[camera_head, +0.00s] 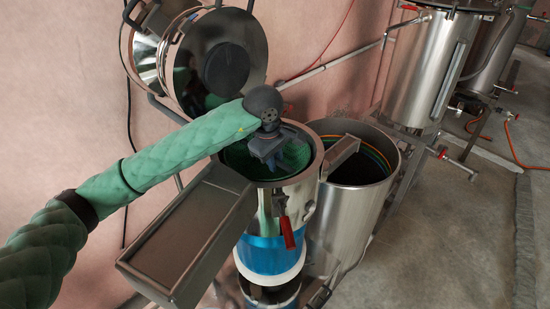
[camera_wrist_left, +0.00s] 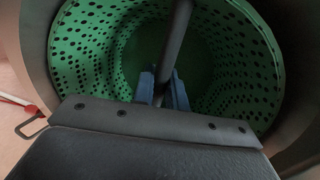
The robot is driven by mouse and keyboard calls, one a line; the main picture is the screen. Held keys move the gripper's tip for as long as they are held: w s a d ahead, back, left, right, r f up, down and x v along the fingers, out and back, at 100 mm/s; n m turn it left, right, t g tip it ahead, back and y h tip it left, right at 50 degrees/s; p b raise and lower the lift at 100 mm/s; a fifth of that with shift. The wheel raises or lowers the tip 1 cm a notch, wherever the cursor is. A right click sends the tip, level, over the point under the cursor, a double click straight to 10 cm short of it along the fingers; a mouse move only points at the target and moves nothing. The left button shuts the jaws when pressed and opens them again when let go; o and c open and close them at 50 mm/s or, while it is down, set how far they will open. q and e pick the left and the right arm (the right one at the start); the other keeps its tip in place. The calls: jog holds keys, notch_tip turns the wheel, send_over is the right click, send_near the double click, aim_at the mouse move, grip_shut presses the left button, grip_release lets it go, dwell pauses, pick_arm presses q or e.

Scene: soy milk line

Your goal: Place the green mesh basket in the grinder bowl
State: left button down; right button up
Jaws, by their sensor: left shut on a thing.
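The green mesh basket (camera_head: 295,158) sits inside the round steel grinder bowl (camera_head: 302,194), its wall showing just within the bowl's rim. In the left wrist view the basket (camera_wrist_left: 92,52) shows its perforated green wall, with a dark bar (camera_wrist_left: 174,42) crossing its opening. My left gripper (camera_head: 267,160) reaches down into the basket's mouth from above. In the left wrist view its blue fingers (camera_wrist_left: 163,90) are closed on the bar. The grip and the basket's floor are partly hidden. My right gripper is not in view.
The bowl's open steel lid (camera_head: 190,65) stands behind. A steel chute (camera_head: 175,245) juts out at front left. A tall open steel pot (camera_head: 345,220) stands close on the right. A red-handled latch (camera_head: 287,232) hangs on the bowl's front.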

pick_arm(q)
jog(key=shift+s, duration=0.15)
jog(key=c, duration=1.8)
grip_release()
jog(key=shift+f, duration=0.1)
jog(key=shift+c, duration=0.2)
jog(key=o, duration=0.4)
jog(key=shift+o, duration=0.2)
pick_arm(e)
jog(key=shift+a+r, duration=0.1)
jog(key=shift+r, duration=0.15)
